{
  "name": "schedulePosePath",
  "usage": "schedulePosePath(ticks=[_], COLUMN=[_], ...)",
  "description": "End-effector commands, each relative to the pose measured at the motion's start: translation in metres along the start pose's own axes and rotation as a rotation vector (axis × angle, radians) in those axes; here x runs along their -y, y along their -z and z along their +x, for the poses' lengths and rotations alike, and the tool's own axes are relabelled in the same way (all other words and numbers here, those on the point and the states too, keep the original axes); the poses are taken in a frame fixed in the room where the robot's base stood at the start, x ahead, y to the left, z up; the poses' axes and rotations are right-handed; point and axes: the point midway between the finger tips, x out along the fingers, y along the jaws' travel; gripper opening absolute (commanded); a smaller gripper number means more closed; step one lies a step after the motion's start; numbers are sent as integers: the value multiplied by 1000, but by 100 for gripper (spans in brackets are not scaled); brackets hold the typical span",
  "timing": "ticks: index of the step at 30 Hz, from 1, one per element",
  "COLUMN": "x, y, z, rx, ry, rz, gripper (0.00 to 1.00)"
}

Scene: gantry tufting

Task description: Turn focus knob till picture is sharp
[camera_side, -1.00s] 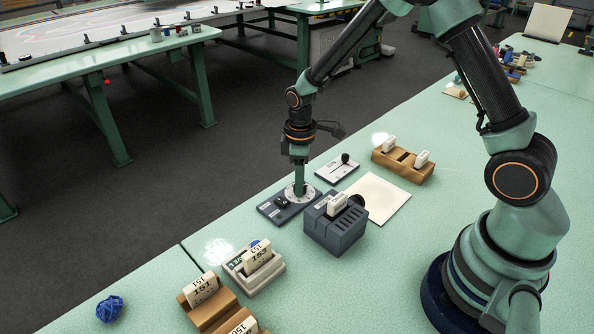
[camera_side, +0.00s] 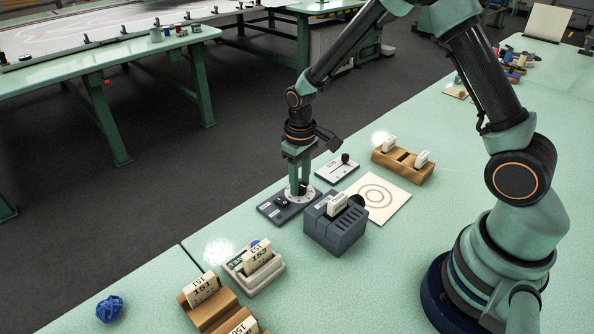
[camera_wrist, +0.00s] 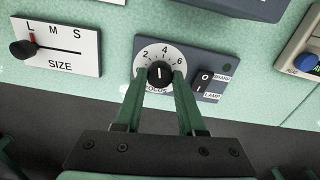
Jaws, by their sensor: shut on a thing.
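My gripper (camera_side: 299,190) points down at the dark focus panel (camera_side: 272,209) with its jaws around the black focus knob (camera_wrist: 160,73). In the wrist view my gripper (camera_wrist: 161,80) has one finger on each side of the knob. The knob's white line points up, near the 4 on the white dial (camera_wrist: 148,54). A small dark green lamp (camera_wrist: 228,68) by the word SHARP looks unlit. The cream sheet (camera_side: 399,190) shows grey concentric rings, fairly distinct. The grey projector box (camera_side: 335,232) beside it holds a white slide (camera_side: 338,203).
A SIZE slider plate (camera_side: 333,171) lies behind the panel. A wooden rack (camera_side: 403,164) with white slides stands at the back right. A light tray (camera_side: 263,282), another wooden rack (camera_side: 205,315) and a blue yarn ball (camera_side: 110,308) are at the front left.

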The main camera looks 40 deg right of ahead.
Motion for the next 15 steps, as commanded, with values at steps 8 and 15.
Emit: schedulePosePath(ticks=[8, 15], x=[0, 0], y=[0, 0], z=[-1, -1], rx=[1, 1], ry=[0, 0], rz=[10, 9], gripper=[0, 66])
